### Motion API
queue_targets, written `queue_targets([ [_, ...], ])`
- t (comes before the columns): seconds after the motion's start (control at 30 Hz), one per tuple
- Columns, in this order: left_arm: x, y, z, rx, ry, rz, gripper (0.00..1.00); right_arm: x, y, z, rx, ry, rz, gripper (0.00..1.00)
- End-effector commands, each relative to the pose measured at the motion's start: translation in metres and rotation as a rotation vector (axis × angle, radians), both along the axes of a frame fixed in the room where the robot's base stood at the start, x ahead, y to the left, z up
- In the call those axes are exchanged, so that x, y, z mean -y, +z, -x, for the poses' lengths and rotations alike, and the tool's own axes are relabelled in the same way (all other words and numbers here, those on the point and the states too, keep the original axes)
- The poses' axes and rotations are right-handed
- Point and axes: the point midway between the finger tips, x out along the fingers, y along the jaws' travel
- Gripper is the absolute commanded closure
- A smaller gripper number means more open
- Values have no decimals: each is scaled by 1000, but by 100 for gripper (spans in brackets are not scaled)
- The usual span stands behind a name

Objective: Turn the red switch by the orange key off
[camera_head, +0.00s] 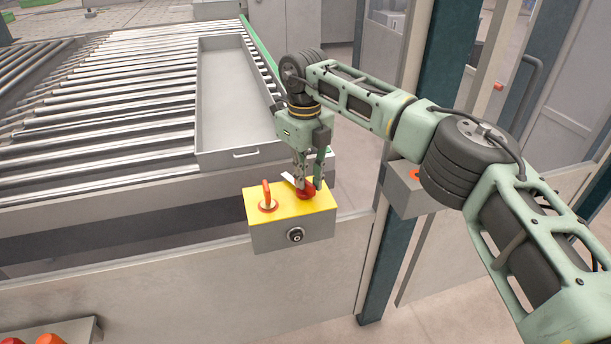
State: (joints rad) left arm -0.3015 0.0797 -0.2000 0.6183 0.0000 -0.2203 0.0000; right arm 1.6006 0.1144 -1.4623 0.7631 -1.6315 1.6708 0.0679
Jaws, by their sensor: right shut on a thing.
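A box with a yellow top (283,207) sits on the edge of a grey panel. On its top an orange key (267,197) stands upright on the left. The red switch (304,193) is on the right of the same top, partly hidden by my fingers. My right gripper (308,187) points down over it, with its fingers shut on the red switch. A black round knob or lock (296,235) is on the front face of the box. My left gripper is not in view.
A grey tray (238,150) lies on the roller conveyor (110,130) behind the box. A green post (385,250) and a grey box with an orange part (410,188) stand to the right. Red and orange buttons (50,339) show at bottom left.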

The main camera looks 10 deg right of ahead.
Motion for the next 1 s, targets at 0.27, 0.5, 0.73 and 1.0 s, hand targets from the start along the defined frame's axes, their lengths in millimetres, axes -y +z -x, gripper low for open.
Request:
queue_targets([
  [0.27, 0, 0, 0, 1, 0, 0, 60, 1, 4, -2, 7, -11, -1, 100],
  [0.5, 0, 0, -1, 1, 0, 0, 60, 1, 3, -2, 6, -10, -2, 80],
  [0.73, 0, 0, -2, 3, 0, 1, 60, 0, 2, -1, 3, -8, -1, 70],
  [1.0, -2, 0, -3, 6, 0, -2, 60, 0, 7, -1, 3, -7, -1, 70],
])
